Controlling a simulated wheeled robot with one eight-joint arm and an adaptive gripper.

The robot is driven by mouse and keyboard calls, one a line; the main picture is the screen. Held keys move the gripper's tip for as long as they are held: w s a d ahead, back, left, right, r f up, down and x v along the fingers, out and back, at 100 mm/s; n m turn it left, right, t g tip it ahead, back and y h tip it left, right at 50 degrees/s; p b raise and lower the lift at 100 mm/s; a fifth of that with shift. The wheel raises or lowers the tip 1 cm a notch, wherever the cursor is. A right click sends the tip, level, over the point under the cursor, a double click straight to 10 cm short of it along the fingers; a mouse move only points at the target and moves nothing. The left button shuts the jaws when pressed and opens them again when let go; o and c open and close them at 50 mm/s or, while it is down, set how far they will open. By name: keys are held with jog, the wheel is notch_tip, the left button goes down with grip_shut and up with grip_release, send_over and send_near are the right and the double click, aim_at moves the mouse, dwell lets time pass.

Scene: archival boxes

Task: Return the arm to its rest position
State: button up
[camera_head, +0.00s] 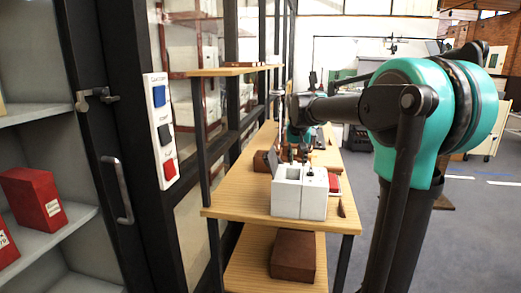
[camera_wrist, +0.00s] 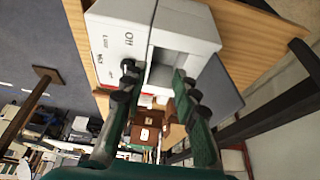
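My arm comes in from the right in the head view and reaches over the wooden table. My gripper (camera_head: 293,155) is at its far end, just above or behind white boxes, and small in that view. In the wrist view my gripper (camera_wrist: 155,80) has its two fingers spread apart, with nothing visibly held between them.
The wooden table (camera_head: 235,207) has a brown box (camera_head: 293,256) on its lower shelf. A red item (camera_head: 334,183) lies right of the white boxes. At left stand a switch panel (camera_head: 160,130) and a shelf with red boxes (camera_head: 34,200).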

jog(key=s+d+f+n, duration=0.1)
jog(key=s+d+f, duration=0.1)
jog(key=s+f, duration=1)
jog(key=s+d+f+n, duration=0.1)
jog(key=s+d+f, duration=0.2)
jog(key=s+f, duration=1)
jog(key=s, duration=0.6)
jog(key=shift+s+y, duration=0.2)
jog(key=shift+y, duration=0.2)
